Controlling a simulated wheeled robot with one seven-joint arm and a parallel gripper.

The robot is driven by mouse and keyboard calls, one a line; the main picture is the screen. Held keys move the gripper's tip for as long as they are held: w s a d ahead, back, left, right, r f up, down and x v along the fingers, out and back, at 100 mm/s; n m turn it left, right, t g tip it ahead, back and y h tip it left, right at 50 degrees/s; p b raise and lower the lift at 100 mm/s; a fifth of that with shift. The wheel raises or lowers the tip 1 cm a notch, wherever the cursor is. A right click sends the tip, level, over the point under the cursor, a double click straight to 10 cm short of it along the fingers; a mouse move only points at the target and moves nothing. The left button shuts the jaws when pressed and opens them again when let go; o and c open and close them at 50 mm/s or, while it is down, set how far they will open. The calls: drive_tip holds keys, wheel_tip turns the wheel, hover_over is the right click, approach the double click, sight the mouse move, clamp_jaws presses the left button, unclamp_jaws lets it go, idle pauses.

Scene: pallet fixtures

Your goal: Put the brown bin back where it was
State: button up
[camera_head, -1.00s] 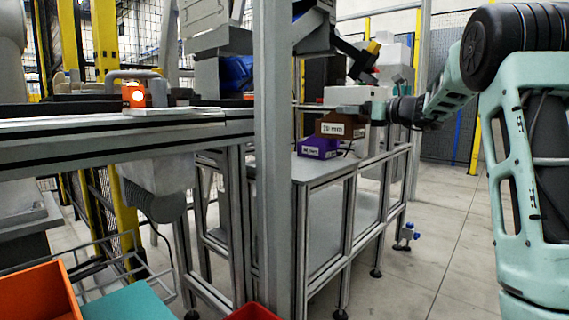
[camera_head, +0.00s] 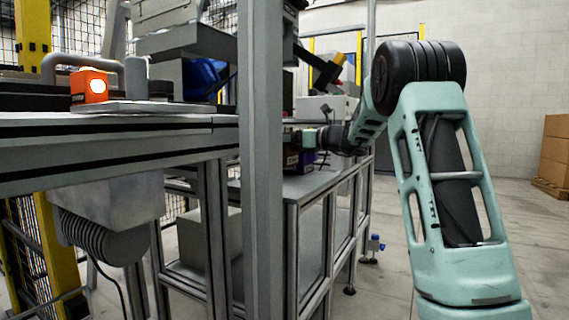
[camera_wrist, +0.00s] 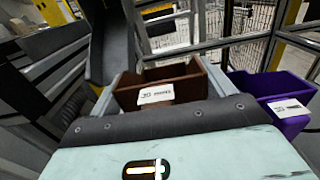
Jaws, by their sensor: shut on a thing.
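The brown bin (camera_wrist: 188,92) sits between the two fingers of my gripper (camera_wrist: 165,76) in the wrist view. A white label shows on its near face, and it looks empty. My gripper is shut on it, one finger along each side. In the head view my gripper (camera_head: 308,139) is over the grey table behind the upright post, and the brown bin (camera_head: 291,158) is mostly hidden by the post. I cannot tell whether the bin touches the table.
A purple bin (camera_wrist: 290,108) with a white label stands just right of the brown bin in the wrist view. A tall grey post (camera_head: 262,150) is in front of the table (camera_head: 312,187). Open floor lies at right.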

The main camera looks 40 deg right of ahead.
sight(293, 151)
wheel_tip(293, 151, down, 4)
drive_tip(key=shift+f+b, duration=0.2)
drive_tip(key=shift+b, duration=0.9)
drive_tip(key=shift+r, duration=0.1)
drive_tip(key=o, duration=0.7)
